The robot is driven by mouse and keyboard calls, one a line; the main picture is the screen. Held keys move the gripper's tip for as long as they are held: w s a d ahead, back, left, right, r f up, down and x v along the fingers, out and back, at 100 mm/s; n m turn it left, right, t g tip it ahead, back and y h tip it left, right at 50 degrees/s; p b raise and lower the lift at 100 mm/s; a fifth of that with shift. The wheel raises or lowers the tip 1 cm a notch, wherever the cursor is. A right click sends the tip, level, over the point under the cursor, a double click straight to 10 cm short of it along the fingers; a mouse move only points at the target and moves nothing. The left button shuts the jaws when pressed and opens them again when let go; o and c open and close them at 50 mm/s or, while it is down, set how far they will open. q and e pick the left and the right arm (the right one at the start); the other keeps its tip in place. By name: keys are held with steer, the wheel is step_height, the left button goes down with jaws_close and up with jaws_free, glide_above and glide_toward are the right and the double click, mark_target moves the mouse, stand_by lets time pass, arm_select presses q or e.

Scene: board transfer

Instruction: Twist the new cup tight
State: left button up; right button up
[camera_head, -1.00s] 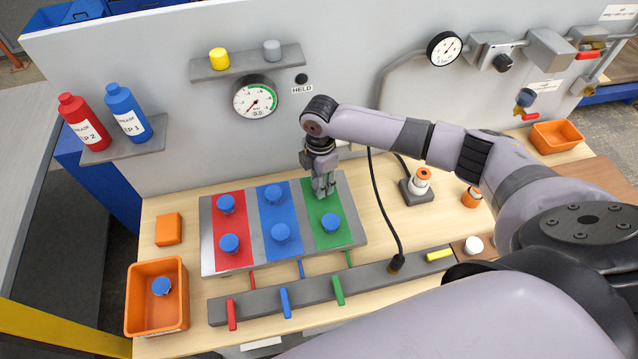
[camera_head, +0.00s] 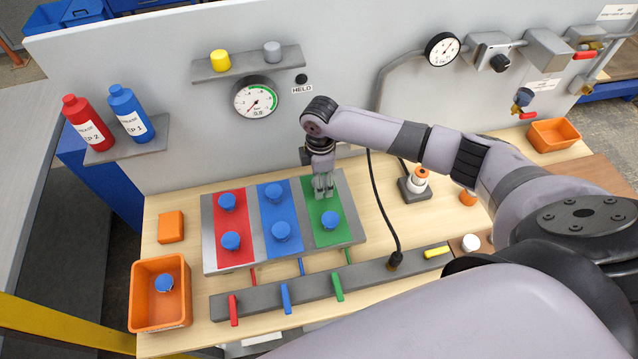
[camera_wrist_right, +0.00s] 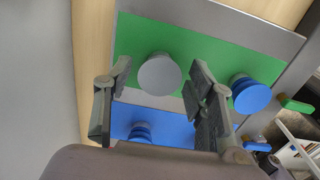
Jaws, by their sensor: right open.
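A grey round cup (camera_wrist_right: 159,74) sits on the green strip (camera_wrist_right: 205,48) of the board. In the right wrist view it lies between my right gripper's two fingers (camera_wrist_right: 158,92), which are spread with a gap on each side. In the head view my right gripper (camera_head: 324,190) points down over the far end of the green strip (camera_head: 314,212) and hides the grey cup. A blue cup (camera_head: 331,220) stands nearer on the same strip; it also shows in the right wrist view (camera_wrist_right: 250,94). My left gripper is not in view.
Blue cups stand on the red strip (camera_head: 237,261) and blue strip (camera_head: 274,214). Red, blue and green levers line the grey bar (camera_head: 385,275). An orange bin (camera_head: 137,296) holds a blue cup. A black cable (camera_head: 384,205) hangs right of the board. A gauge (camera_head: 255,97) is on the panel.

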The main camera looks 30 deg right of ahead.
steer(key=shift+o, duration=0.3)
steer(key=shift+r, duration=0.25)
step_height(320, 180, up, 12)
steer(key=shift+f, duration=0.25)
